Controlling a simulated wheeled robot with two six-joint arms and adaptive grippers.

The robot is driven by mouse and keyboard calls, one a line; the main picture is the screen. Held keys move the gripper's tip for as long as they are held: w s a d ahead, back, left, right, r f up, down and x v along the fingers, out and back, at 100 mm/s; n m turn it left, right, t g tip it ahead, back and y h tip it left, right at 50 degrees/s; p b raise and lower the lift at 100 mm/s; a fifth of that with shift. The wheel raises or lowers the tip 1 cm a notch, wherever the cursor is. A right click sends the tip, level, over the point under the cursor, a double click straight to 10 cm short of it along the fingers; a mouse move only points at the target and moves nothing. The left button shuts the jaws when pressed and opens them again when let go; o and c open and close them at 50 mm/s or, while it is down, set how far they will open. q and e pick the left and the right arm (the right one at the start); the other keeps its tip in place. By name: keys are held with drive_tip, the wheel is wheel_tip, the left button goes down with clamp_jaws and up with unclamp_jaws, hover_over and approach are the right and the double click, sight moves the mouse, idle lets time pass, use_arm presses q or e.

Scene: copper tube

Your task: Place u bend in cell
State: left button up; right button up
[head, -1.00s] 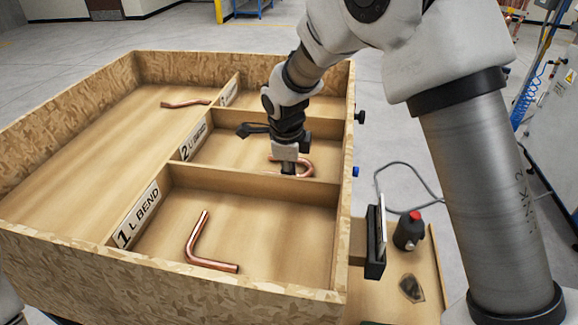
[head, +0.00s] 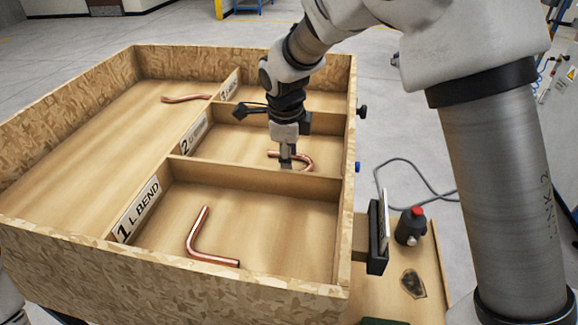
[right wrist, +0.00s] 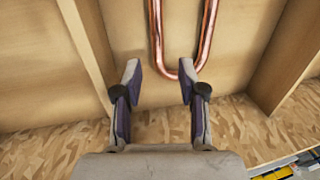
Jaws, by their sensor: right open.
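The copper U bend (head: 307,160) lies on the floor of the middle cell (head: 228,145), the one marked 2. Its curved end points right in the head view. My right gripper (head: 287,164) is above that cell, over the bend, and hides part of it. In the right wrist view the right gripper (right wrist: 160,72) is open, with nothing between its pads. The U bend (right wrist: 206,35) is beyond the fingertips there, its curve near the right finger. I cannot tell whether they touch. My left gripper is not in view.
A copper L bend (head: 196,243) lies in the cell marked 1. Another copper tube (head: 187,98) lies in the large left compartment. Low wooden dividers (head: 250,173) separate the cells.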

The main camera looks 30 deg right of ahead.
wheel_tip(320, 180, up, 8)
drive_tip(key=s+a+b, duration=0.1)
drive_tip(key=shift+s, duration=0.2)
